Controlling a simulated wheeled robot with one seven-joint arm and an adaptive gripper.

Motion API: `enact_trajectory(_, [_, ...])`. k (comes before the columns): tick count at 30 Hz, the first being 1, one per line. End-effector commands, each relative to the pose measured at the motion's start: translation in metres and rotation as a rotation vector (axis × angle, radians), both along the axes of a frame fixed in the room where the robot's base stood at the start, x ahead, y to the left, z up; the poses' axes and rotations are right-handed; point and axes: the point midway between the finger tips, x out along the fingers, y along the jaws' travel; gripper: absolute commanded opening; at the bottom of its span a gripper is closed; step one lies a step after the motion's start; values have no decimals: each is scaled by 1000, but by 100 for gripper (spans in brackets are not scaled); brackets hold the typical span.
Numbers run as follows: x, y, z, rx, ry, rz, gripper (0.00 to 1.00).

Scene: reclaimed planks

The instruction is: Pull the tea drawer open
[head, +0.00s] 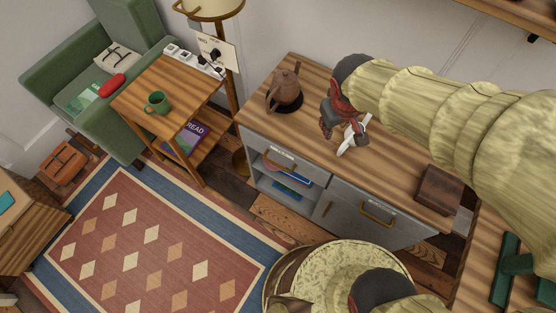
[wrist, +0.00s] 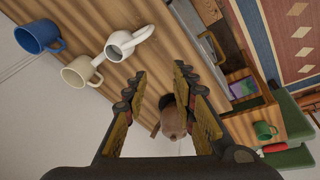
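The grey sideboard (head: 345,205) has a wooden top. Its upper left drawer front has a label (head: 283,153), too small to read, and a curved wooden handle (head: 277,166). A second wooden handle (head: 377,213) is on the right front. I cannot tell from the lettering which is the tea drawer; both fronts look closed. My gripper (head: 345,138) is above the sideboard top, behind the handles and apart from them. In the wrist view my gripper (wrist: 160,90) has its fingers spread, with nothing held between them. A brown teapot (wrist: 174,122) shows beyond them.
The teapot (head: 285,87) stands on the sideboard's left end; a brown box (head: 440,189) is at the right. White mugs (wrist: 77,72) and a blue mug (wrist: 39,37) stand on the top. The rug (head: 150,245) is clear.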

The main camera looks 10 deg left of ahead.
Motion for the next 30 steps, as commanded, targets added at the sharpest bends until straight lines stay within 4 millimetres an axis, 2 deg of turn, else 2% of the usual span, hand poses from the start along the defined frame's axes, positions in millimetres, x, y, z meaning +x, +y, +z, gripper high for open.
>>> enact_trajectory(1, [7, 24, -26, -32, 34, 79, 27])
enact_trajectory(3, [13, 53, -60, -70, 59, 181, 27])
enact_trajectory(6, [13, 91, -110, -116, 95, 318, 27])
enact_trajectory(9, [7, 122, -153, -151, 121, 435, 27])
enact_trajectory(12, [-2, 142, -186, -175, 140, 518, 27])
enact_trajectory(15, [-9, 153, -206, -188, 151, 569, 27])
enact_trajectory(18, [-12, 158, -216, -194, 154, 591, 27])
enact_trajectory(23, [-11, 157, -228, -196, 156, 595, 27])
enact_trajectory(30, [-4, 154, -262, -195, 157, 592, 27])
